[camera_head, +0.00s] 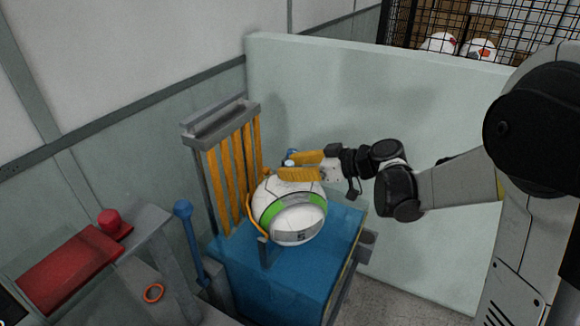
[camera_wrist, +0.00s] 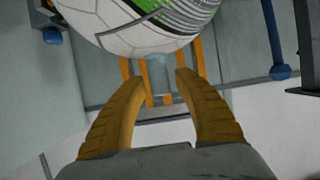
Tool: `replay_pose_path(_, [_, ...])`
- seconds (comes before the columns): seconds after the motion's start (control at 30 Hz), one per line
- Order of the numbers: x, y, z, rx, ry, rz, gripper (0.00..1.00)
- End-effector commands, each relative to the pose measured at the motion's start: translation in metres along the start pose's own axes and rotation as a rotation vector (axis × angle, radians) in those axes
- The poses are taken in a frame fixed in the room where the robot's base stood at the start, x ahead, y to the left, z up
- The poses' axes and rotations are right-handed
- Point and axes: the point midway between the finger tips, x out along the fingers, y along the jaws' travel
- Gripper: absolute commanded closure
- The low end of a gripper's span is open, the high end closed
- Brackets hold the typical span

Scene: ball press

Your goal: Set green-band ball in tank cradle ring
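The white ball with a green band and grey patches (camera_head: 290,212) sits over the top of the blue tank (camera_head: 290,275). A thin yellow curved piece, perhaps part of the cradle ring (camera_head: 256,222), shows at the ball's left side; the rest is hidden by the ball. My gripper (camera_head: 284,166) has yellow fingers and is at the ball's upper edge, behind or above it. In the wrist view the ball (camera_wrist: 135,28) fills the upper part, beyond the fingertips. My gripper (camera_wrist: 163,84) is open there, with nothing between the fingers. I cannot tell whether a finger touches the ball.
A grey frame with upright yellow bars (camera_head: 232,160) stands left of the ball. A blue-knobbed lever (camera_head: 187,230) and a red panel with a red button (camera_head: 109,222) are farther left. A pale wall panel (camera_head: 400,115) stands behind my arm. A mesh cage (camera_head: 490,25) holds other balls.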

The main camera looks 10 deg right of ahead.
Motion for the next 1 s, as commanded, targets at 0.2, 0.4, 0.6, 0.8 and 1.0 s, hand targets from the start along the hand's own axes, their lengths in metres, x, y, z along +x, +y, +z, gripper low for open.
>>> replay_pose_path(0.2, [-0.043, 0.001, -0.003, 0.002, 0.000, 0.005, 0.62])
replay_pose_path(0.4, [-0.088, 0.001, -0.002, 0.002, 0.000, 0.004, 0.62])
replay_pose_path(0.6, [-0.115, 0.000, -0.001, 0.001, 0.000, 0.002, 0.62])
replay_pose_path(0.8, [-0.120, -0.019, 0.000, 0.082, -0.086, 0.018, 0.62])
replay_pose_path(1.0, [-0.137, -0.073, 0.014, 0.313, -0.330, 0.146, 0.62])
